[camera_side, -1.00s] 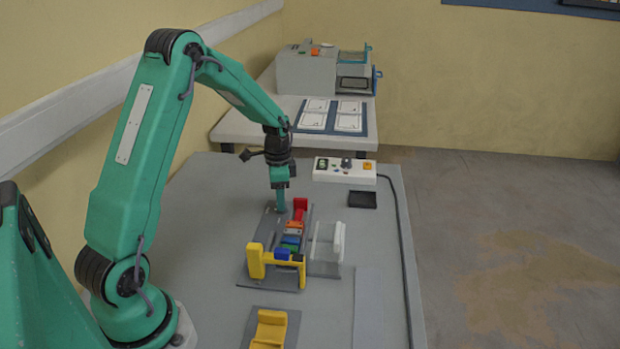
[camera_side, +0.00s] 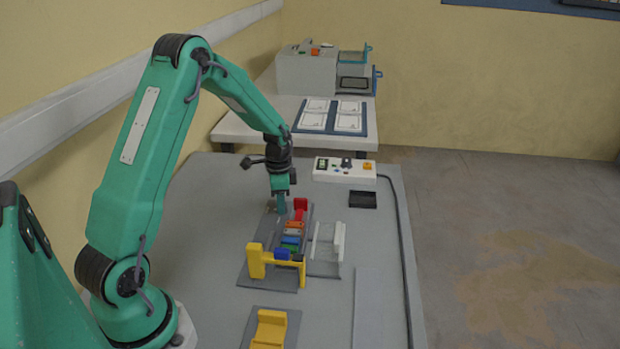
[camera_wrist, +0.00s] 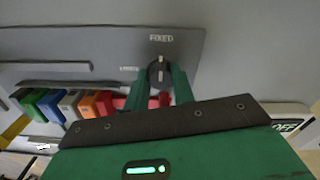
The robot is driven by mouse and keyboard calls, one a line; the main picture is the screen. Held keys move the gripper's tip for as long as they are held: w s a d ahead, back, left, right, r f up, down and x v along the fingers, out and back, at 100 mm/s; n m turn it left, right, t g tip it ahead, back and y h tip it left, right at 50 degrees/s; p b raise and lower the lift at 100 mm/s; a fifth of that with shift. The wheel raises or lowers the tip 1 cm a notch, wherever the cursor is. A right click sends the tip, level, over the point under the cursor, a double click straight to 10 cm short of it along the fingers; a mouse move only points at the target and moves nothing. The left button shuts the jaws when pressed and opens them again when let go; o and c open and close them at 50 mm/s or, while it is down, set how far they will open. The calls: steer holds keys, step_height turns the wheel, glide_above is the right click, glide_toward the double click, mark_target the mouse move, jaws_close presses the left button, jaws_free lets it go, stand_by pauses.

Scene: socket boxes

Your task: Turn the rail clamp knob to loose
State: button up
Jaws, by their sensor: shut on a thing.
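The rail clamp knob (camera_wrist: 160,76) is small, round and dark, with a pale pointer line. In the wrist view it sits on a grey plate, and its line points up toward the word FIXED (camera_wrist: 161,38). A smaller, blurred word (camera_wrist: 129,69) stands to its left. My gripper (camera_wrist: 160,70) has one green finger on each side of the knob and is shut on it. In the side view my gripper (camera_side: 281,209) points down at the far end of the grey rail plate (camera_side: 256,273); the knob is too small to make out there.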

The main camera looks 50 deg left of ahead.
steer(key=shift+n, duration=0.5)
steer(key=n, duration=0.3)
steer(key=shift+n, duration=0.4)
steer(key=n, duration=0.4)
steer(key=shift+d, duration=0.1)
steer(key=n, duration=0.9)
steer(key=shift+w, duration=0.1)
